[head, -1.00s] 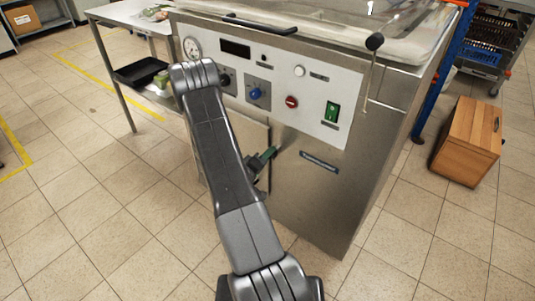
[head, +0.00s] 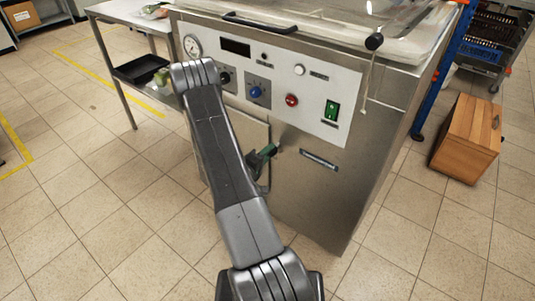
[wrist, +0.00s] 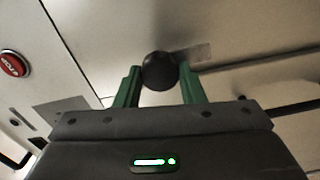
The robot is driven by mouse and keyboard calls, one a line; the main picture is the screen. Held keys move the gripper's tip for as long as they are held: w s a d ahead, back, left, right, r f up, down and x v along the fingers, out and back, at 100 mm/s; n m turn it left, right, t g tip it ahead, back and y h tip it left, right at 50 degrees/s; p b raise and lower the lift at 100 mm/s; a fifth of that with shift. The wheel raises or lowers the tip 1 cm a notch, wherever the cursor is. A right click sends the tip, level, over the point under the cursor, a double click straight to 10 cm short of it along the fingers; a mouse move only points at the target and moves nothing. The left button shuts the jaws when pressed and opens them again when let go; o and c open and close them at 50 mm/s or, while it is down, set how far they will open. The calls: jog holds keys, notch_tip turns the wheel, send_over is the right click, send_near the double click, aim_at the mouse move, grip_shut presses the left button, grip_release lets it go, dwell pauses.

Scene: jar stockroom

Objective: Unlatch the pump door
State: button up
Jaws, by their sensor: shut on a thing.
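The pump cabinet's steel front (head: 318,195) stands before me, with a door panel (head: 248,128) at its lower left, mostly behind my arm. My gripper (head: 270,152) is at the right edge of that panel, its green fingers showing past my arm. In the wrist view the green fingers of my gripper (wrist: 160,80) are shut on a round black knob (wrist: 159,71), one finger on each side. The knob's stem and the latch behind it are hidden.
The control panel (head: 315,83) above carries a gauge (head: 192,46), a blue knob (head: 255,91), a red button (head: 291,100) and a green switch (head: 332,110). A wooden box (head: 467,140) stands on the floor at right, a table (head: 110,12) at left. Tiled floor in front is clear.

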jog(key=o, duration=1)
jog(key=v, duration=1.4)
jog(key=shift+p, duration=0.4)
jog(key=shift+w+d, duration=0.1)
jog(key=shift+w, duration=0.05)
jog(key=x, duration=1.3)
jog(key=shift+w+d+b, duration=0.2)
jog(key=shift+w+b, duration=0.05)
jog(key=shift+b, duration=0.15)
